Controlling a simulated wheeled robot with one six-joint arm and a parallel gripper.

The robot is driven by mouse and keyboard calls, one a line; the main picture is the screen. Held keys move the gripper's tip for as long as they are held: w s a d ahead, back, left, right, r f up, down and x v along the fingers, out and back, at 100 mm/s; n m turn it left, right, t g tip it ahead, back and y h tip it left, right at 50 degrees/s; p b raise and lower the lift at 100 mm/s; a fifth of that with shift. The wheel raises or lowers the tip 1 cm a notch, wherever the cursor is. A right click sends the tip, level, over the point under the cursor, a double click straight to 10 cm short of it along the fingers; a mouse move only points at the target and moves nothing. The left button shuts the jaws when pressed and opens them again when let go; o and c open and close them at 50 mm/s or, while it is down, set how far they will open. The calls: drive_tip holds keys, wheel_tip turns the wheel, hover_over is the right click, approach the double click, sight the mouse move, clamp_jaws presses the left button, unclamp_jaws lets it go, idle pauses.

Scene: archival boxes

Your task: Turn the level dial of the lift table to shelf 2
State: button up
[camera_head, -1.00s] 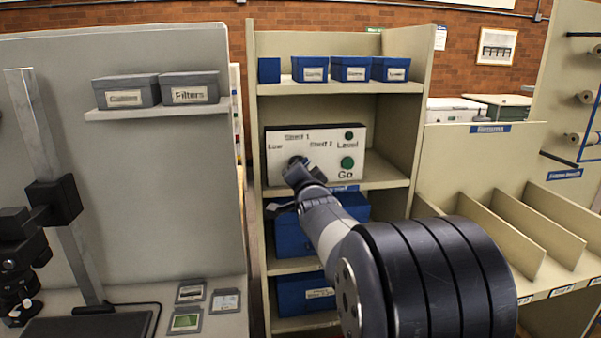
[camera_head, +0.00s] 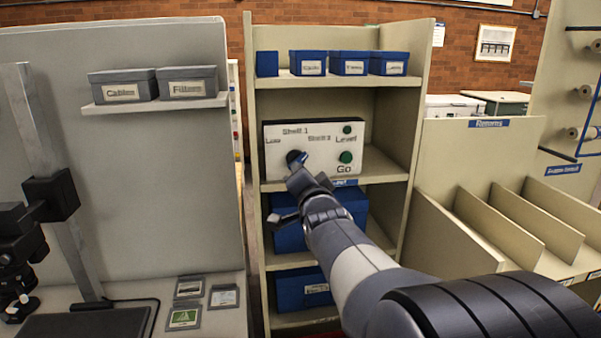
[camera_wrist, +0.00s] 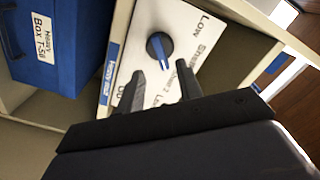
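The level dial is a round blue knob with a raised grip and a white mark; it shows in the wrist view (camera_wrist: 159,48) and, dark and partly covered, in the head view (camera_head: 294,157). It sits on the white control panel (camera_head: 322,163), with Low to its left, Shelf 1 above and Shelf 2 to its right. I cannot tell for sure which label the mark points at. My gripper (camera_wrist: 163,82) is open and empty, its two fingers apart just short of the dial. In the head view my gripper (camera_head: 298,176) is at the dial's lower edge.
A green Go button (camera_head: 346,157) and a small green round light (camera_head: 347,129) are on the panel's right. The panel stands on a shelf between cabinet walls, with blue boxes (camera_head: 349,63) above. A labelled blue box (camera_wrist: 62,40) is below the panel.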

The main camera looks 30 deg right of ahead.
sight(297, 160)
drive_tip(key=shift+v, duration=2.05)
drive_tip(key=shift+w, duration=0.15)
drive_tip(key=p+x, duration=0.1)
drive_tip(key=x, duration=0.9)
drive_tip(key=shift+w, duration=0.3)
drive_tip(key=shift+s+d, duration=0.1)
